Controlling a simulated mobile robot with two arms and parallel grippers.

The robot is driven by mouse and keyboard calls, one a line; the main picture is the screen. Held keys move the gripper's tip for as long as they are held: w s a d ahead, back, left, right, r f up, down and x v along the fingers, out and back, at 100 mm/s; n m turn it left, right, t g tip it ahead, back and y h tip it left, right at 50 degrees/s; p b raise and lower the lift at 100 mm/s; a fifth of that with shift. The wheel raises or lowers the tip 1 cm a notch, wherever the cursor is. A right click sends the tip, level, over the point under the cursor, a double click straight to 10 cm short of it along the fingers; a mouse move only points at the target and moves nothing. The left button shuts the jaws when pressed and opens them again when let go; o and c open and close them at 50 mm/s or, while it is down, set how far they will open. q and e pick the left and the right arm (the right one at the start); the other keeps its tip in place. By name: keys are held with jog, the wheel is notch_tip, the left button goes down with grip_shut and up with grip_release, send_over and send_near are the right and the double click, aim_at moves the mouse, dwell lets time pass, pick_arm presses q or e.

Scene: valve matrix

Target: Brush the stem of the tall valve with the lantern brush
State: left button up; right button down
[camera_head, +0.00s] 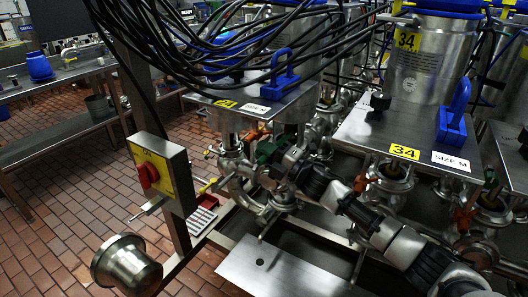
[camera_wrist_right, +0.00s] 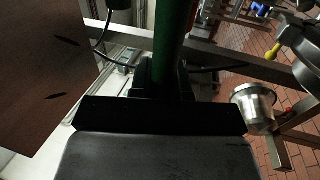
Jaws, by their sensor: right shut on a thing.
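My right arm reaches in from the lower right of the head view. Its gripper (camera_head: 282,163) is among the pipework under the left tank. In the wrist view the dark jaws (camera_wrist_right: 162,88) are shut around a green rod (camera_wrist_right: 174,40), which looks like the brush handle. Green also shows beside the gripper in the head view (camera_head: 265,152). The brush's bristle end is hidden. Steel valve pipework (camera_head: 240,185) stands just left of the gripper. I cannot tell which part is the tall valve's stem, or whether the brush touches it. My left gripper is not in view.
A steel bucket (camera_head: 128,264) is mounted at lower left, below a yellow box with a red knob (camera_head: 149,174). A flat steel plate (camera_head: 275,272) lies below my arm. Black cables (camera_head: 240,50) hang across the top. A second tank platform (camera_head: 400,125) stands at right.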

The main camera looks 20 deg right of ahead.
jog(key=shift+a+r, duration=0.1)
jog(key=shift+a, duration=0.1)
dwell(0.3)
jog(key=shift+s+a+r+p, duration=0.2)
jog(key=shift+s+a+p, duration=0.25)
jog(key=shift+a+p, duration=0.1)
jog(key=shift+d, duration=0.1)
jog(key=shift+w+d+r, duration=0.15)
jog(key=shift+w+d, duration=0.3)
jog(key=shift+d, duration=0.1)
